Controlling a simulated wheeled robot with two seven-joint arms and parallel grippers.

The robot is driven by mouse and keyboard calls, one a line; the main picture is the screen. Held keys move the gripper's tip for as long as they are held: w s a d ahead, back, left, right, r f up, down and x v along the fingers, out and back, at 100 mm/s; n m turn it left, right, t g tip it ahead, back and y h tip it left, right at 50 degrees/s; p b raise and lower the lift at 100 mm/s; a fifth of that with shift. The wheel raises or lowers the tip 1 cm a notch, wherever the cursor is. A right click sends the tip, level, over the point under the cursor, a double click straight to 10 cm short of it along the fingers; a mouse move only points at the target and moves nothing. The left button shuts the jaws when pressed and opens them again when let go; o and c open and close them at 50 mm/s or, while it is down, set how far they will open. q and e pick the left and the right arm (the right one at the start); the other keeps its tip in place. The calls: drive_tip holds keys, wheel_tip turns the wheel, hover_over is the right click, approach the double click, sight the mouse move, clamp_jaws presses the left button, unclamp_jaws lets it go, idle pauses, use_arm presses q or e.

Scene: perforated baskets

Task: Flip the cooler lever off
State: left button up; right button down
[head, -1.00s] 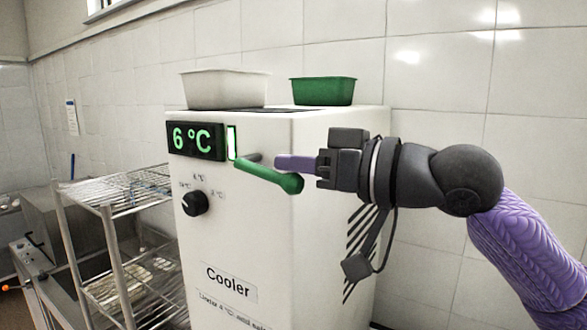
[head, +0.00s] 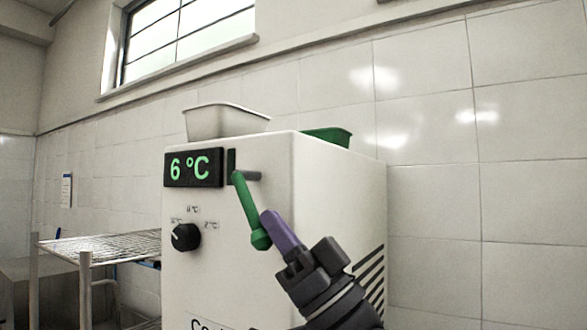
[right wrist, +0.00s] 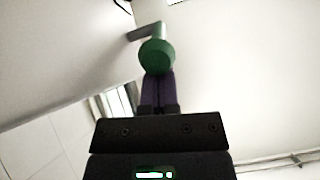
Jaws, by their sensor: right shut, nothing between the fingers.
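The cooler (head: 330,190) is a white box with a display reading 6 °C (head: 193,168). Its green lever (head: 247,205) slants down to the right from a grey pivot at the upper front, ending in a round knob. The narrow indicator beside the display (head: 231,165) is dark. My right gripper (head: 270,220) is shut and empty, its purple fingers right beside the knob; I cannot tell whether they touch. In the right wrist view the green knob (right wrist: 157,57) is just beyond the purple fingertips (right wrist: 158,82). My left gripper is not in view.
A black dial (head: 185,237) is on the cooler front, left of the lever. A white basket (head: 226,122) and a green basket (head: 328,136) stand on top. A wire rack (head: 100,247) is at the left. Tiled wall lies behind and to the right.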

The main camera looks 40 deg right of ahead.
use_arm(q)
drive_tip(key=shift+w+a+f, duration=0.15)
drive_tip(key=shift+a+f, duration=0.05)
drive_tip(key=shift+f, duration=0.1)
use_arm(e)
drive_tip(key=shift+w+a+f+h, duration=0.3)
drive_tip(key=shift+w+f, duration=0.25)
drive_tip(key=shift+w, duration=0.15)
